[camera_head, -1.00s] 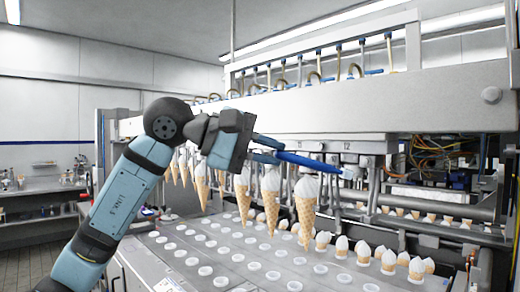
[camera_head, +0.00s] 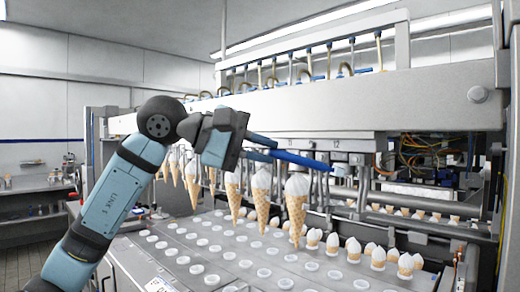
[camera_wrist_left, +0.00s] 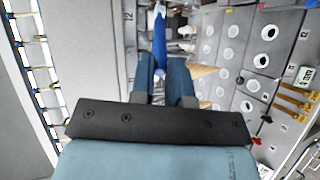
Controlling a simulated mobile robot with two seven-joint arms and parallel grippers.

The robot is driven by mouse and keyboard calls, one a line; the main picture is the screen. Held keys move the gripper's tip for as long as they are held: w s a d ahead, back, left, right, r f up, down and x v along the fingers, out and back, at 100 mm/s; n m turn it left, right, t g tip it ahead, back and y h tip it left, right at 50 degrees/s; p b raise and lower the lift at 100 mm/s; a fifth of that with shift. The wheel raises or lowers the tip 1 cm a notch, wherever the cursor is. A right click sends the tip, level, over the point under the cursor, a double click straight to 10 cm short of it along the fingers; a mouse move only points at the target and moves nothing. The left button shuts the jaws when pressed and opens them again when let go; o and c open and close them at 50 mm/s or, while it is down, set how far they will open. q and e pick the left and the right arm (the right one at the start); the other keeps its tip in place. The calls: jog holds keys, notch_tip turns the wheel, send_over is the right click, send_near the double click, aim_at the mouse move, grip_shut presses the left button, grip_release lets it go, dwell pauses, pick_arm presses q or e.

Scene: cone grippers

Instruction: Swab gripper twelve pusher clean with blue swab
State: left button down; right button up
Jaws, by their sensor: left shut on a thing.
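The blue swab (camera_head: 300,159) is held in my left gripper (camera_head: 262,148) and slants down to the right. Its pale tip (camera_head: 340,170) is under the front edge of the machine's beam, close to gripper twelve (camera_head: 347,176), just right of the hanging cones. I cannot tell whether the tip touches the pusher, which is too small to make out. In the left wrist view the two fingers of my left gripper (camera_wrist_left: 166,75) close around the swab (camera_wrist_left: 159,45), which points away beside a "12" label. My right gripper is not in view.
A row of cones (camera_head: 297,205) hangs from the grippers left of the swab. Below is a metal tray (camera_head: 205,282) with round holes, several holding cones (camera_head: 379,258). The machine's long beam (camera_head: 350,112) runs just above the swab. Exposed wiring (camera_head: 430,148) sits at right.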

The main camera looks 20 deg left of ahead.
pick_arm(q)
jog(key=shift+w+d, duration=0.15)
jog(key=shift+w, duration=0.3)
